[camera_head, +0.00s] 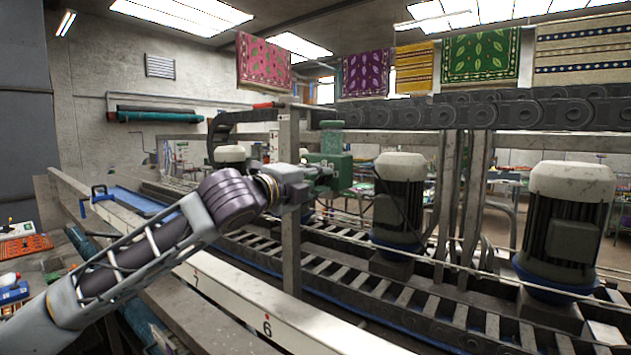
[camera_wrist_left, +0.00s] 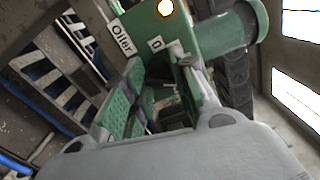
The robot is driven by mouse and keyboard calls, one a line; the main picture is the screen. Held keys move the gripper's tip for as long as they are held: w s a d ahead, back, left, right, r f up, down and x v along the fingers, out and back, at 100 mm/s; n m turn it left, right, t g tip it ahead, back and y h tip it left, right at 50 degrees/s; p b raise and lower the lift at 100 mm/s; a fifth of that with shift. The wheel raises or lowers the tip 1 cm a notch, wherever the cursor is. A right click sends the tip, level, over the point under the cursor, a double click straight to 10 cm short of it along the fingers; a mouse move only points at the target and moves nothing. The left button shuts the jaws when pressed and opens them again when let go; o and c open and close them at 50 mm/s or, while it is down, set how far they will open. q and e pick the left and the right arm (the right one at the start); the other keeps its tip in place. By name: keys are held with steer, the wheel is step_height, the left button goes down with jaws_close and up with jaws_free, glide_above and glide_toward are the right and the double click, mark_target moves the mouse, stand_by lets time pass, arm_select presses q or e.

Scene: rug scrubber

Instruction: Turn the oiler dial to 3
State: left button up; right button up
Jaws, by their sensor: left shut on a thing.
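The green oiler (camera_head: 343,172) is mounted on a grey metal post in the middle of the head view, with a green cylinder on top. In the left wrist view the oiler body (camera_wrist_left: 150,22) fills the top, with an "Oiler" label (camera_wrist_left: 122,37), a "0" mark (camera_wrist_left: 156,43) and a lit round lamp (camera_wrist_left: 166,7). My left gripper (camera_head: 320,173) is at the oiler's front; its fingers also show in the left wrist view (camera_wrist_left: 160,80), closed on the dial. The dial is mostly hidden between them, so its setting cannot be read. My right gripper is out of view.
The grey post (camera_head: 291,200) stands right beside my left wrist. A white rail (camera_head: 240,300) with numbers runs below my arm. Motors with white caps (camera_head: 570,185) stand on the slatted machine bed to the right. A chain beam (camera_head: 450,115) crosses above.

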arm_select(q)
steer(key=shift+d+f+m, duration=0.1)
steer(key=shift+f+m, duration=0.1)
steer(key=shift+m, duration=0.3)
steer(key=o, duration=1)
steer(key=shift+r, duration=0.15)
steer(key=shift+o, duration=0.2)
steer(key=shift+s+a, duration=0.15)
steer(key=shift+a, duration=0.05)
steer(key=v, duration=1.1)
steer(key=shift+s+a, duration=0.15)
steer(key=shift+s, duration=0.15)
